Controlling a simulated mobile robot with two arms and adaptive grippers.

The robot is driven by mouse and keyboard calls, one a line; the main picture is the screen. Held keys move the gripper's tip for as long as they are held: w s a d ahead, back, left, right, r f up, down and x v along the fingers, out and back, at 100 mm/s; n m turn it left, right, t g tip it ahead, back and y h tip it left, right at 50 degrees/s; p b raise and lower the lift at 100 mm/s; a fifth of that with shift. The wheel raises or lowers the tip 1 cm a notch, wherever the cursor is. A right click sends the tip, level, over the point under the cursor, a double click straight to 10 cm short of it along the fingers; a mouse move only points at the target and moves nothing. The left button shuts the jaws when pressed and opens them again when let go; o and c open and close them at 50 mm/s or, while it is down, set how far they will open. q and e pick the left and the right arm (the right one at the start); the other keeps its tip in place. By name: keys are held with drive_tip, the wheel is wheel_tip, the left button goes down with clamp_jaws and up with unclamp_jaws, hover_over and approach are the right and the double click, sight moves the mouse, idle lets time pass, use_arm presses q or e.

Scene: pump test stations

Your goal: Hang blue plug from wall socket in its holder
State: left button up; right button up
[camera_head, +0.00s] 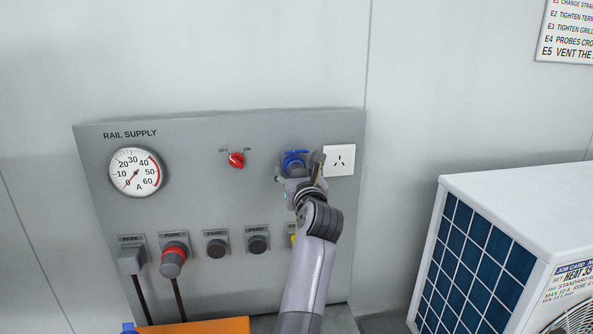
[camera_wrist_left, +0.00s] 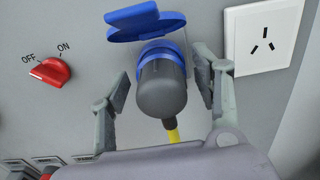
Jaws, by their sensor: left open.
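The blue plug (camera_wrist_left: 163,88), with a grey body, blue collar and yellow cable, sits in the wall socket under a raised blue lid (camera_wrist_left: 145,20). The socket's blue part (camera_head: 294,158) shows in the head view, with the plug body mostly hidden. My left gripper (camera_head: 298,177) is in front of it. In the left wrist view the left gripper (camera_wrist_left: 165,85) is open, with one finger on each side of the plug. Contact is not clear. A row of holders marked PARK (camera_head: 216,244) runs below; the rightmost is mostly hidden by my arm. My right gripper is not in view.
The grey panel carries a gauge (camera_head: 135,172), a red OFF/ON knob (camera_head: 236,160) and a white outlet (camera_head: 340,160) close right of the gripper. A grey plug and a red-collared plug (camera_head: 173,261) occupy left holders. A white unit (camera_head: 520,205) stands at the right.

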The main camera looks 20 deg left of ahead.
use_arm(q)
drive_tip(key=shift+a, duration=0.1)
drive_tip(key=shift+w, duration=0.1)
clamp_jaws()
idle(1.0)
drive_tip(key=shift+d, duration=0.25)
